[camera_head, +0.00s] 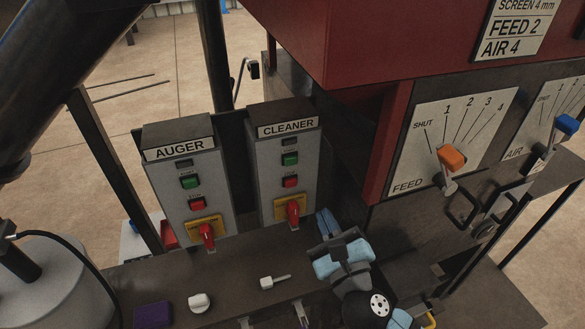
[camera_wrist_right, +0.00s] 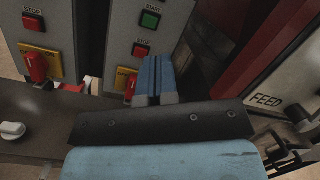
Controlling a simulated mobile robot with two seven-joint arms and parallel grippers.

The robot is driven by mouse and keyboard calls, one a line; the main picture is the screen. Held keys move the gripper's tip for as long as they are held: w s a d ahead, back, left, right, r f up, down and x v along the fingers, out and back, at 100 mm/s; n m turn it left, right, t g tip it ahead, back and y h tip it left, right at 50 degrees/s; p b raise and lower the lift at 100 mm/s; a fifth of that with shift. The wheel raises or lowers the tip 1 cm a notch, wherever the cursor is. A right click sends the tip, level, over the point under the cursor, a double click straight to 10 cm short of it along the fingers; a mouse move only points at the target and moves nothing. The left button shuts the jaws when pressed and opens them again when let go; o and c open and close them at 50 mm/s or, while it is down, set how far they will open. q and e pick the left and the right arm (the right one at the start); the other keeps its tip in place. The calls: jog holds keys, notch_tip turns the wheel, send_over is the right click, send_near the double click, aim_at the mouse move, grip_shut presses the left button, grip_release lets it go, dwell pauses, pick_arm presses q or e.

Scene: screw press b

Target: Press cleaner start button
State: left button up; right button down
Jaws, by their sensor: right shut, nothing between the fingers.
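The grey CLEANER box (camera_head: 270,205) stands upright on the dark shelf, right of the AUGER box. Its green start button (camera_head: 290,158) sits above a red stop button (camera_head: 291,181) and a red switch on a yellow plate (camera_head: 293,211). The start button also shows at the top of the right wrist view (camera_wrist_right: 151,19). My right gripper (camera_head: 325,216) is shut and empty, with blue fingers. It is low, just right of the CLEANER box's lower part, and looks apart from the start button. In the wrist view its fingertips (camera_wrist_right: 153,60) appear below that button. My left gripper is not in view.
The AUGER box (camera_head: 160,190) has similar buttons. A red housing (camera_head: 400,40) overhangs at the right, above the FEED dial plate (camera_head: 420,140) with an orange lever (camera_head: 451,158). A white knob (camera_head: 200,302) and a purple block (camera_head: 153,314) are on the shelf.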

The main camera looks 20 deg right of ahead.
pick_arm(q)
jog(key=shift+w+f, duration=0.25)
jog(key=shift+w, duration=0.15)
pick_arm(e)
jog(key=m, duration=0.2)
jog(key=m+g, duration=0.1)
jog(key=m, duration=0.1)
jog(key=w+a+m+g, duration=0.1)
jog(key=m, duration=0.1)
jog(key=shift+w, duration=0.1)
jog(key=p, duration=0.3)
send_near(291, 162)
jog(key=w, duration=0.6)
jog(key=shift+w+a+r, duration=0.15)
jog(key=shift+w+a, duration=0.05)
jog(key=shift+w, duration=0.15)
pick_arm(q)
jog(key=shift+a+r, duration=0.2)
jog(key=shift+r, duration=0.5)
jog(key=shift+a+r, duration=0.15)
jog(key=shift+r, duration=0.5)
pick_arm(e)
jog(key=shift+w, duration=0.45)
